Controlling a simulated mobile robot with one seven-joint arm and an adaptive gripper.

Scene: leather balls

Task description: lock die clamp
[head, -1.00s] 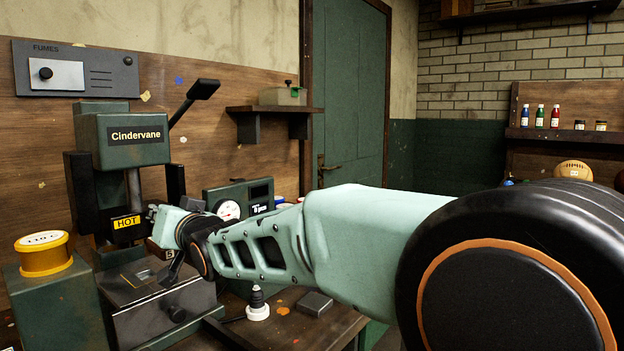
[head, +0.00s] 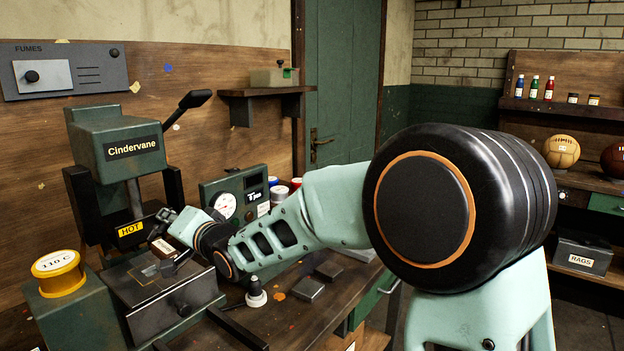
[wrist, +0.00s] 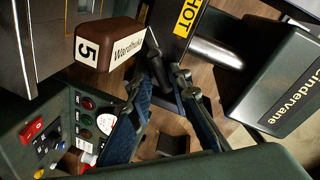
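The green press marked Cindervane (head: 125,148) has a dark heated head with a yellow HOT label (head: 131,229). A brown block marked 5 (head: 163,247) sits by the head; it also shows in the wrist view (wrist: 112,47), apart from my fingers. Which part is the die clamp is not clear.
A dark metal box with a knob (head: 160,290) lies below the press head. A yellow 110 C spool (head: 58,272) is at left. A gauge unit (head: 228,200) stands behind my arm. A white-based plunger (head: 256,295) and small dark blocks (head: 308,288) lie on the bench.

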